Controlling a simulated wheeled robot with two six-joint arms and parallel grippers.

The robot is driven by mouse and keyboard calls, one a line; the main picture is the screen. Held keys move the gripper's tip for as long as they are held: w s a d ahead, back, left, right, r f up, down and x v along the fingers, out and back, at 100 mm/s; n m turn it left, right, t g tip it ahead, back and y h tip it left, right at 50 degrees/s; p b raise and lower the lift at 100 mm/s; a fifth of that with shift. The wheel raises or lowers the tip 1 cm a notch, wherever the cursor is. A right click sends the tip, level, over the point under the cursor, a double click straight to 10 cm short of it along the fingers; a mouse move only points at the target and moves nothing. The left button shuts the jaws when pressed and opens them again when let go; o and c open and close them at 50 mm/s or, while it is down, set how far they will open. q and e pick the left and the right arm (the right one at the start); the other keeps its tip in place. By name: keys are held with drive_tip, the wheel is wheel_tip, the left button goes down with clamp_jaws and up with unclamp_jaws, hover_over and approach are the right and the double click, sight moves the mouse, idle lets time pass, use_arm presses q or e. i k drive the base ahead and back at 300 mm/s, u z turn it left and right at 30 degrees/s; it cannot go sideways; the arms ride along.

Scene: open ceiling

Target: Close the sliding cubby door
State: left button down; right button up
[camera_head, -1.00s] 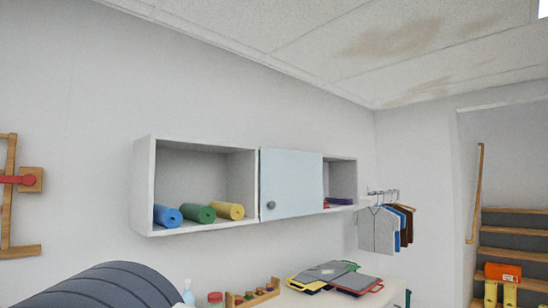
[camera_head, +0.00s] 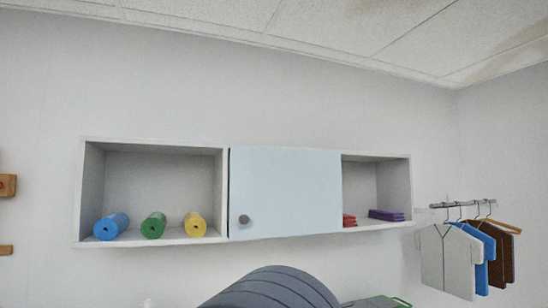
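The wall cubby (camera_head: 152,145) is a long white box on the wall with open bays at its left and right. Its sliding door (camera_head: 288,187) is a pale blue panel covering the middle part. A dark round knob (camera_head: 244,219) sits near the door's lower left. The left bay is open and holds a blue roll (camera_head: 111,226), a green roll (camera_head: 153,225) and a yellow roll (camera_head: 195,224). The right bay holds red items (camera_head: 349,220) and purple items (camera_head: 386,215). Neither of my grippers is in view.
A dark grey ribbed rounded shape (camera_head: 274,289) rises at the bottom centre, below the cubby. A rail (camera_head: 462,205) with hanging clothes (camera_head: 447,260) is on the wall at the right. Part of a green-edged item (camera_head: 382,302) shows at the bottom. The wall before the cubby looks clear.

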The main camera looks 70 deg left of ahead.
sight(274, 192)
drive_tip(key=i, duration=1.15)
drive_tip(key=u, duration=2.05)
